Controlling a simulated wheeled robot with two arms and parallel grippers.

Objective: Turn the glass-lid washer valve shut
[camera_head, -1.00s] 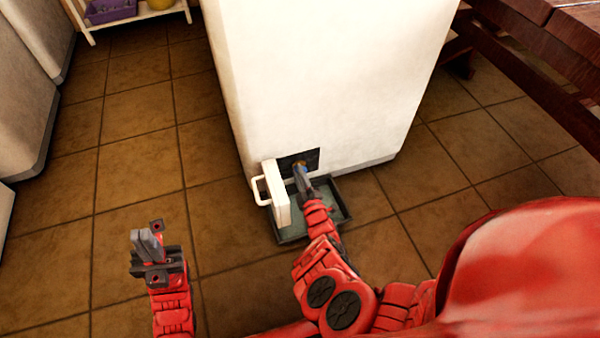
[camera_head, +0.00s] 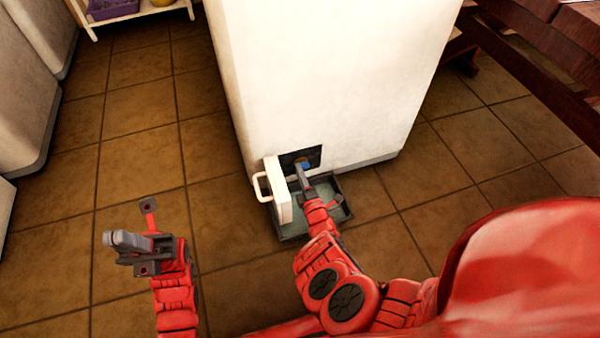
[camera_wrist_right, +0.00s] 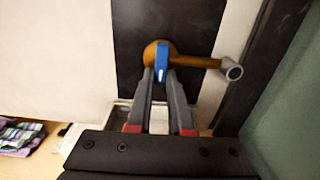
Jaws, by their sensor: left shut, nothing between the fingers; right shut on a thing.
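The washer (camera_head: 320,80) is a tall white cabinet in the middle of the head view. Its valve sits in a dark recess (camera_head: 314,156) low on the front. In the right wrist view the valve is a brass body (camera_wrist_right: 195,61) with a blue lever (camera_wrist_right: 162,62) and a grey-ended outlet on the right. My right gripper (camera_wrist_right: 161,78) is shut on the blue lever, with a finger on each side. It also shows at the recess in the head view (camera_head: 301,172). My left gripper (camera_head: 115,240) is shut and empty above the floor, far left of the washer.
A white flap with a handle (camera_head: 283,195) stands open just left of the valve. A dark shallow tray (camera_head: 342,187) lies on the floor below it. A wooden table or bench (camera_head: 520,50) is at the right. Tiled floor is clear at the left.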

